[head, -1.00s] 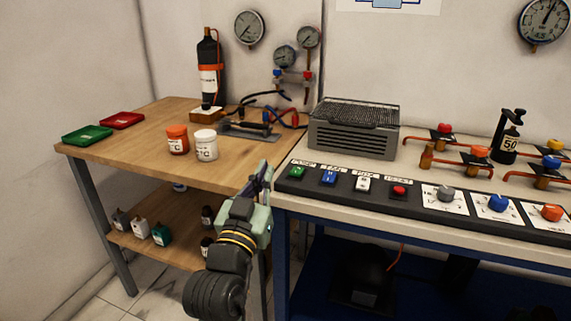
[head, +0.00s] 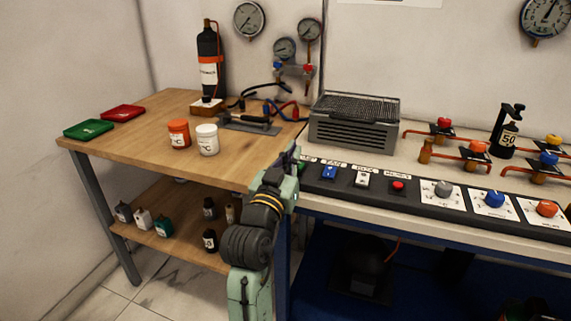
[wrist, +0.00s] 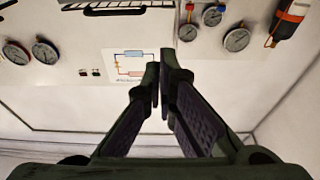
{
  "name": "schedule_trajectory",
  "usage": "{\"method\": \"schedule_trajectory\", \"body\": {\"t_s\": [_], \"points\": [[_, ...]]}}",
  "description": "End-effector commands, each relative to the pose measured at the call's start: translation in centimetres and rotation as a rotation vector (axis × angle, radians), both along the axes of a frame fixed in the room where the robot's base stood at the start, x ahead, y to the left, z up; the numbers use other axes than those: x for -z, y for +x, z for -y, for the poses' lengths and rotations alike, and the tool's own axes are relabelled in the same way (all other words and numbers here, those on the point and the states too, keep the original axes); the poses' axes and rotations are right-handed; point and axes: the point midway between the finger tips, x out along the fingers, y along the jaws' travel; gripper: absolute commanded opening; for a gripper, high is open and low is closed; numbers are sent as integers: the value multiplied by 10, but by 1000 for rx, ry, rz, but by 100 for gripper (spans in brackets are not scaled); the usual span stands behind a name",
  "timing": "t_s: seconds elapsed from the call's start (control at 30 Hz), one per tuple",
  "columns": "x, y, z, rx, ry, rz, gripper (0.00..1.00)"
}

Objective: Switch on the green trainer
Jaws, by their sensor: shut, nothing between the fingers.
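A black control strip (head: 420,198) runs along the front of the bench on the right. I cannot read clearly which of these is called a trainer. My gripper (head: 291,152) is at the left end of the strip, beside or over the green switch; contact cannot be told. In the wrist view its fingers (wrist: 160,76) are together and empty.
A grey ribbed box (head: 354,122) and red-handled valves (head: 443,124) stand behind the strip. Knobs (head: 494,199) sit at the right. The wooden table (head: 140,140) at left carries white and orange jars (head: 207,139), trays and a black bottle.

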Motion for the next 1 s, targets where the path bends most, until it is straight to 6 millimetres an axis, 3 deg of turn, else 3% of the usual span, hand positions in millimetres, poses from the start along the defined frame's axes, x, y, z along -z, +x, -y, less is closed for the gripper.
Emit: {"method": "schedule_trajectory", "body": {"t_s": [0.1,0.2,0.37,0.83,1.0], "points": [[-9,23,8,2,1,-2,0],[15,20,6,-2,-2,-7,0],[30,18,5,-2,-1,-2,0],[36,17,5,-1,-1,1,0],[46,16,5,-1,-9,30,0]]}}
